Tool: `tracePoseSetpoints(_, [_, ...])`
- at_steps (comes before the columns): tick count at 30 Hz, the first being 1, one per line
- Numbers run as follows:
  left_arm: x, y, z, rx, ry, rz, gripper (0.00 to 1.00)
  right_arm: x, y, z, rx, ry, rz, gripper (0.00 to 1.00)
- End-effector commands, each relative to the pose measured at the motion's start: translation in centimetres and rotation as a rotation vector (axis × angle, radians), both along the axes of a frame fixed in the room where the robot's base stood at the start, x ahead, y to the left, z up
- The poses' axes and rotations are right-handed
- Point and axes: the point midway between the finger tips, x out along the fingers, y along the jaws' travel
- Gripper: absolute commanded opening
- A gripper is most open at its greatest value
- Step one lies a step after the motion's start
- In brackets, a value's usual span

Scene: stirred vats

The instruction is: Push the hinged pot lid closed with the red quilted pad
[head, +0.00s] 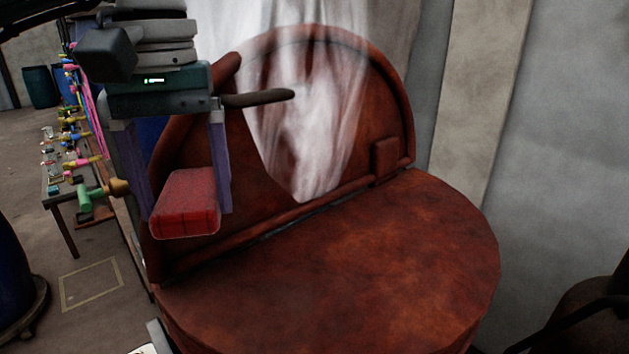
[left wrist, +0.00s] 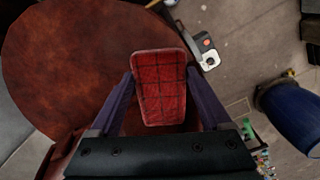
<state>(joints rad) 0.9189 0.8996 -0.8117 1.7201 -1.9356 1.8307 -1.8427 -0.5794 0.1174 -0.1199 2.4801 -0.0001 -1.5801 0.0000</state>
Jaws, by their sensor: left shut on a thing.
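The pot (head: 390,250) is a large rusty red-brown vat with a flat half-top at the front. Its hinged lid (head: 378,125) is a half-disc standing raised behind the hinge line, and white vapour veils its middle. My left gripper (head: 188,204) is shut on the red quilted pad (head: 186,222), holding it between purple fingers. The pad is in the air in front of the lid's left part in the head view; I cannot tell whether they touch. The left wrist view shows the pad (left wrist: 159,85) between both fingers and the pot's round top (left wrist: 65,60). My right gripper is out of view.
A dark bar (head: 258,98) sticks out near the lid's upper left. A table (head: 55,207) with several coloured valves stands at the left. A blue drum (head: 12,260) stands at the lower left. A grey wall (head: 560,120) is close on the right.

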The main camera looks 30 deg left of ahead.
Motion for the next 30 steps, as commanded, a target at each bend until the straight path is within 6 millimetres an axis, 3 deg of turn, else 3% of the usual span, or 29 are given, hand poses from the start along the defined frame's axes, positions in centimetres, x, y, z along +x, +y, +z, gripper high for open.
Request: tracePoseSetpoints(30, [2.0,4.7,-0.8,0.000,-0.002,0.003,0.42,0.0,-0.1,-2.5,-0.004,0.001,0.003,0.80])
